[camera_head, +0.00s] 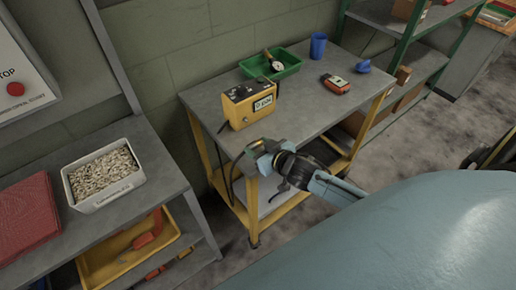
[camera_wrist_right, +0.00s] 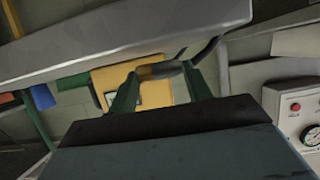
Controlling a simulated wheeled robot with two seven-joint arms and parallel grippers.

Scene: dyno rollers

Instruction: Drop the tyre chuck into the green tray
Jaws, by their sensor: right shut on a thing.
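My right gripper (camera_head: 258,150) is at the front edge of the cart top, in front of the yellow box. It is shut on a small grey piece with a dark hose, which looks like the tyre chuck (camera_wrist_right: 168,69). In the right wrist view the piece lies crosswise between the two green fingertips (camera_wrist_right: 160,78). In the head view the gripper mostly hides it, and a dark hose curves down beside it. The green tray (camera_head: 290,71) stands at the back of the cart top, well beyond the gripper. A round white dial gauge is in the tray. My left gripper is not in view.
The yellow box with a display (camera_head: 247,106) stands between gripper and tray. A blue cup (camera_head: 318,45), an orange-red handheld device (camera_head: 336,84) and a small blue item (camera_head: 363,66) are further right. The cart top (camera_head: 300,108) is clear in the middle.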

